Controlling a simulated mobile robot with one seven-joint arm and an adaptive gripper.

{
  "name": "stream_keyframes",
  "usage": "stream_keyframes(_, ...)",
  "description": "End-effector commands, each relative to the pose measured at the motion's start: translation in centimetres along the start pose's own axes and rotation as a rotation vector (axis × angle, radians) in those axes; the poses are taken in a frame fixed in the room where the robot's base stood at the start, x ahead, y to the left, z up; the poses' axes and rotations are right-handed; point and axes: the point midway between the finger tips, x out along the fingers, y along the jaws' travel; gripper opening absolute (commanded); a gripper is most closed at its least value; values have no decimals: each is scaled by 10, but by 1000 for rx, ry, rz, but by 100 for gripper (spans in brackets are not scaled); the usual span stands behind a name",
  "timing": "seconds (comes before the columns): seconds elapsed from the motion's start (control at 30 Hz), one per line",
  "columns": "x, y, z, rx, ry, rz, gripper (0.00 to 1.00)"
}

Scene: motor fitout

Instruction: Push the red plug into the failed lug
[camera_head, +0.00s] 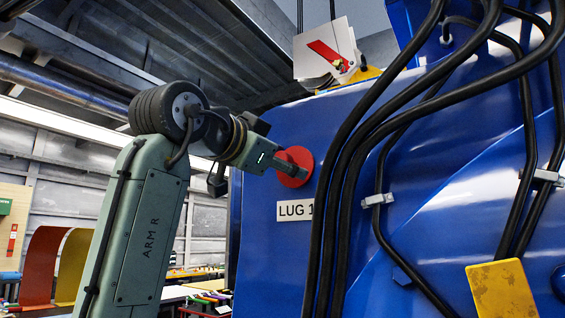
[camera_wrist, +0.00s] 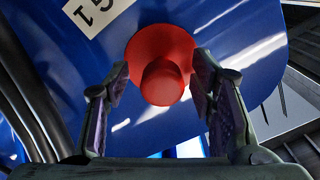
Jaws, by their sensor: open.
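The red plug (camera_head: 301,157) shows as a round red disc against the blue motor housing, just above a white label reading LUG 1 (camera_head: 292,211). In the wrist view the red plug (camera_wrist: 163,82) has a wide flange and a narrower round knob facing me. My gripper (camera_head: 290,168) is in front of it, and its fingers hide part of the disc. In the wrist view my gripper (camera_wrist: 160,82) is open, with one finger on each side of the knob and gaps between. The lug's hole is hidden behind the plug; I cannot tell how deep the plug sits.
Thick black cables (camera_head: 350,150) run down the blue housing (camera_head: 430,180) right of the plug and cover the label's end. A yellow plate (camera_head: 502,290) is at lower right. A white panel with a red mark (camera_head: 325,47) stands on top. Benches are at lower left.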

Motion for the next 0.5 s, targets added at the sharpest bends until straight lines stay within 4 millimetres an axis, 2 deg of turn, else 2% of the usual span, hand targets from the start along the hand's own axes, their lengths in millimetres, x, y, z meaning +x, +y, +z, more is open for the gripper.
stream_keyframes(0.17, -2, 0, 0, 0, 0, 0, 50)
stream_keyframes(0.27, -12, 0, 0, 0, 0, 0, 50)
stream_keyframes(0.5, -60, -1, 0, 0, 1, -2, 50)
